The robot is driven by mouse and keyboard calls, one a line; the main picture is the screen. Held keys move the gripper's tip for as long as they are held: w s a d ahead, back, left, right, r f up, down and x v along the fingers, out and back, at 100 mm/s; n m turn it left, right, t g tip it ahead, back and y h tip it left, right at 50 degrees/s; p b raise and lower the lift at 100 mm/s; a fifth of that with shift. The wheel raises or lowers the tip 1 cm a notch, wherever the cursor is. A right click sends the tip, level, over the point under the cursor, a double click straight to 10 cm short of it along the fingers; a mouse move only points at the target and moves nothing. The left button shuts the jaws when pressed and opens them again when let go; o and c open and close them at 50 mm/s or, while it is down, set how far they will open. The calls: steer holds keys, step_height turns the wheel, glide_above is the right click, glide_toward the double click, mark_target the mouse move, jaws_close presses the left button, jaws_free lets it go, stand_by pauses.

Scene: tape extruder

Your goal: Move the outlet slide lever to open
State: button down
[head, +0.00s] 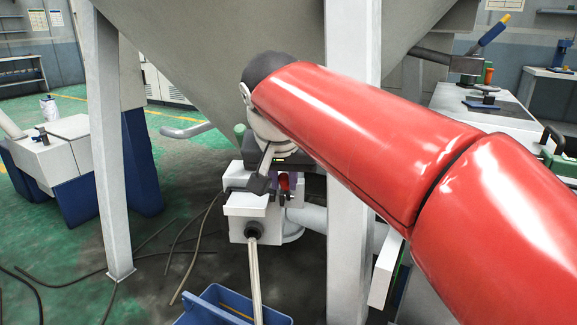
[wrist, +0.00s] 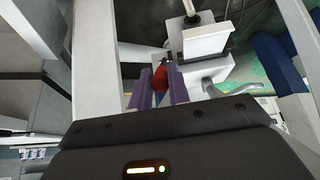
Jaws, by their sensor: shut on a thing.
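The outlet slide lever shows as a red knob (head: 284,181) beside the white outlet box (head: 247,212), below the grey hopper. In the wrist view the red knob (wrist: 160,80) sits between the two purple fingers of my gripper (wrist: 161,88). My gripper (head: 287,190) is shut on the knob in the head view, with its dark body just above. My gripper and arm hide part of the lever, and its shaft is hard to make out. The white box also shows in the wrist view (wrist: 205,42), close to the fingers.
A pale support post (head: 352,230) stands right of my gripper, and another post (head: 108,160) is at left. The hopper (head: 210,70) overhangs from above. A pale rod (head: 255,280) runs from the box toward a blue bin (head: 215,308). Dark cables lie on the green floor.

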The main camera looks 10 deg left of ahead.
steer(key=shift+s+f, duration=0.15)
steer(key=shift+s, duration=0.05)
steer(key=shift+s+f+b, duration=0.3)
steer(key=shift+f+b, duration=0.2)
steer(key=shift+s+f+b, duration=0.25)
steer(key=shift+f+b, duration=0.2)
steer(key=shift+b, duration=0.05)
steer(key=c, duration=1.3)
jaws_free()
steer(key=shift+r, duration=0.15)
steer(key=shift+o, duration=0.2)
steer(key=p+v, duration=0.4)
steer(key=v, duration=0.3)
steer(key=shift+p, duration=0.3)
